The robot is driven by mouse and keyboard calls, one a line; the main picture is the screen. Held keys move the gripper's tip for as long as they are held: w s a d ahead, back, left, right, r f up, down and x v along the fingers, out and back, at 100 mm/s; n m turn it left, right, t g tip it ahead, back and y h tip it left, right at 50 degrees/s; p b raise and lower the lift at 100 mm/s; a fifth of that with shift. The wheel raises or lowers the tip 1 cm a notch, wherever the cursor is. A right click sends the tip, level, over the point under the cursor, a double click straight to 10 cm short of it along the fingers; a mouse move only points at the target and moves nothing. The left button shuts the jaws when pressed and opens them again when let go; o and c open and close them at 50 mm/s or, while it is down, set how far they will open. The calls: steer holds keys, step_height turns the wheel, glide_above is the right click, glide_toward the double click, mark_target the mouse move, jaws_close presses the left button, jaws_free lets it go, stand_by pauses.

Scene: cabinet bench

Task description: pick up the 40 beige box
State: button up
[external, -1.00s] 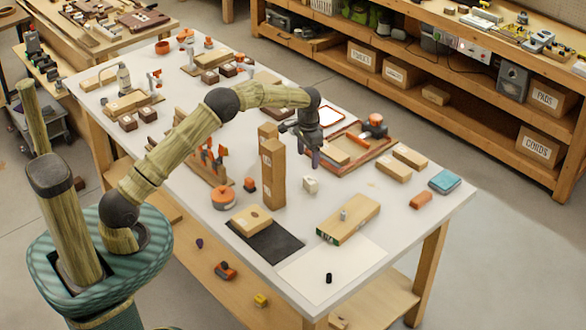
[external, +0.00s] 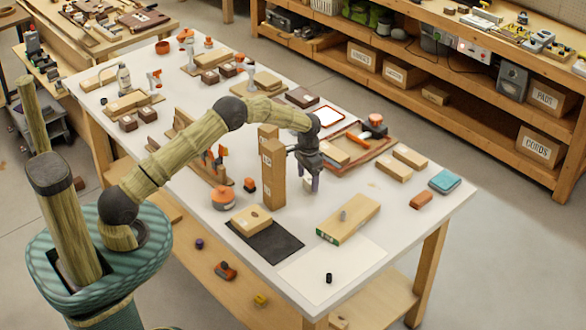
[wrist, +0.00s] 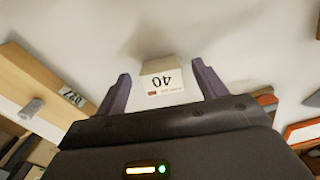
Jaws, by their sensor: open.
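The small beige box marked 40 (wrist: 162,82) stands on the white tabletop, its label upside down in the wrist view. My gripper (wrist: 161,72) is open, with one dark finger on each side of the box and a gap to each. The box is ahead of and between the fingertips in that view. In the external view my gripper (external: 310,181) points down over the box (external: 308,186), which is mostly hidden by the fingers.
Tall cardboard boxes (external: 272,175) stand just left of my gripper. A long wooden block (external: 349,218) lies in front to the right. A wooden tray (external: 377,155) with an orange-topped item is behind to the right. White tabletop is clear around the beige box.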

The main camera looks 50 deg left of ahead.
mark_target(308, 180)
steer(key=shift+f, duration=0.9)
steer(key=shift+w+a, duration=0.1)
steer(key=c, duration=1.1)
steer(key=shift+r, duration=0.1)
step_height(308, 180, up, 18)
steer(key=shift+b, duration=0.45)
